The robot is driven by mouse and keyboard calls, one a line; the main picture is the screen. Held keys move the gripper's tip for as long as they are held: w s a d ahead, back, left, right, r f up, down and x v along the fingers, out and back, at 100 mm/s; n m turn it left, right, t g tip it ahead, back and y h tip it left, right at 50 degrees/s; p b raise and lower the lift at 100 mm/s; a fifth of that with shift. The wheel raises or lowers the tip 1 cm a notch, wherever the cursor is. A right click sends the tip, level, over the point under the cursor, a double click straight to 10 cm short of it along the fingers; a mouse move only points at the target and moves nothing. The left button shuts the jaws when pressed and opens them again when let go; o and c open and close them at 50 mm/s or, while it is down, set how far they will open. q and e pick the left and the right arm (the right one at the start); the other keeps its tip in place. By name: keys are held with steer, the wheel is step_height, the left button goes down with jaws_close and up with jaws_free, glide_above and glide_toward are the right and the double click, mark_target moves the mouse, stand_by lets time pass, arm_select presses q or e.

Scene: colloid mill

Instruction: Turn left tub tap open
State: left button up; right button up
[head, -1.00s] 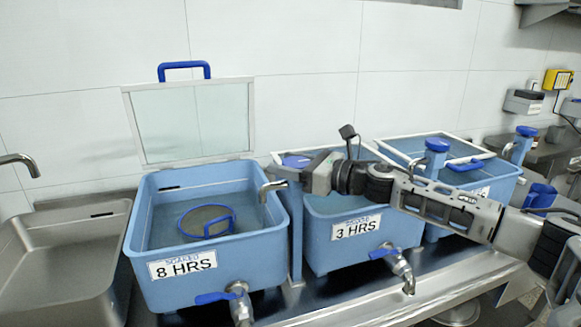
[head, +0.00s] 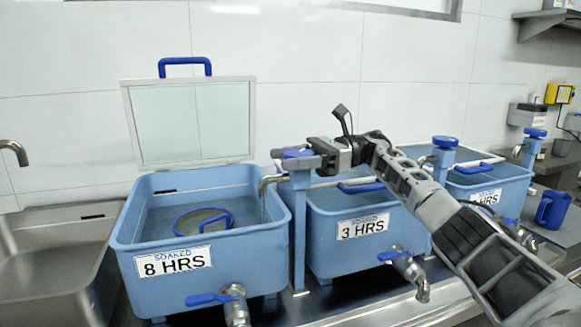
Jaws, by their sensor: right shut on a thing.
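The left tub (head: 200,255) is blue, labelled 8 HRS, and holds water with a blue-rimmed round sieve (head: 203,220) in it. Its tap is a blue post (head: 299,225) at the tub's right side, with a metal spout (head: 270,182) over the water and a blue knob (head: 297,153) on top. A thin pale streak like running water shows below the spout. My right gripper (head: 314,157) reaches in from the right and is shut on the blue knob, hiding its right side. My left gripper is not in view.
The left tub's clear lid (head: 192,122) stands open. The 3 HRS tub (head: 350,250) is under my right arm, and another tub (head: 490,190) with its own tap knob (head: 445,141) is farther right. Drain taps with blue levers (head: 208,299) stick out in front. A blue mug (head: 553,208) is at right.

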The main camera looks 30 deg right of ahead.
steer(key=shift+r+n+g, duration=0.15)
steer(key=shift+n+g, duration=0.35)
steer(key=shift+g, duration=0.3)
steer(key=o, duration=1)
steer(key=shift+a, duration=0.1)
steer(key=shift+b, duration=0.3)
